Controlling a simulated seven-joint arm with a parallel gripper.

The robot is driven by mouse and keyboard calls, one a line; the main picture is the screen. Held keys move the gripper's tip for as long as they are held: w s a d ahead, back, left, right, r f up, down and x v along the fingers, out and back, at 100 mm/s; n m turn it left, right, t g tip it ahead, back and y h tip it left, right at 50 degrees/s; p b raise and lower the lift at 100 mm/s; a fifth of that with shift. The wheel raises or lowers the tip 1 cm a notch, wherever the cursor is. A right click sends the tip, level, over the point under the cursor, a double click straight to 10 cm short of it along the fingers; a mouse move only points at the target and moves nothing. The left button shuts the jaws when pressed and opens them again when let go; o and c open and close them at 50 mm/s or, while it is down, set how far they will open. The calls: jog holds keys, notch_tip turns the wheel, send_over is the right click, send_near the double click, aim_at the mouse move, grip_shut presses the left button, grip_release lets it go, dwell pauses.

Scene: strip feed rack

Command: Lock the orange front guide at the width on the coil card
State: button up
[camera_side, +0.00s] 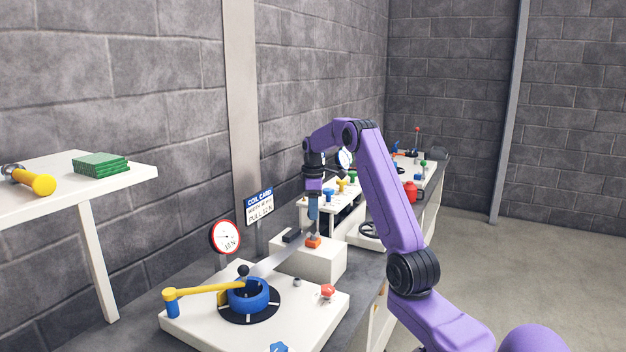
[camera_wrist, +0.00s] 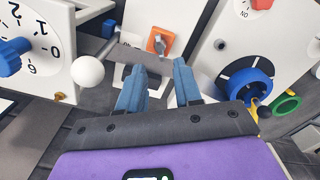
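The orange front guide (camera_side: 313,241) sits on top of a white block (camera_side: 318,266) beside the metal strip. In the wrist view the orange guide (camera_wrist: 160,41) lies ahead of my fingers, with a grey part at its middle. My gripper (camera_side: 313,218) points down just above the guide in the side view; I cannot tell there whether it touches. In the wrist view my gripper (camera_wrist: 158,76) has its blue fingers apart with nothing between them. The coil card (camera_side: 259,205) hangs on the post; its width line is too small to read.
A blue hub (camera_side: 249,296) with a yellow arm (camera_side: 195,291) stands in front on a white base. A round gauge (camera_side: 225,237) stands behind it. In the wrist view, a numbered dial (camera_wrist: 35,35) and white ball (camera_wrist: 87,71) are left of the fingers.

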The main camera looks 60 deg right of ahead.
notch_tip(320, 180, up, 11)
dwell(0.4)
dwell(0.4)
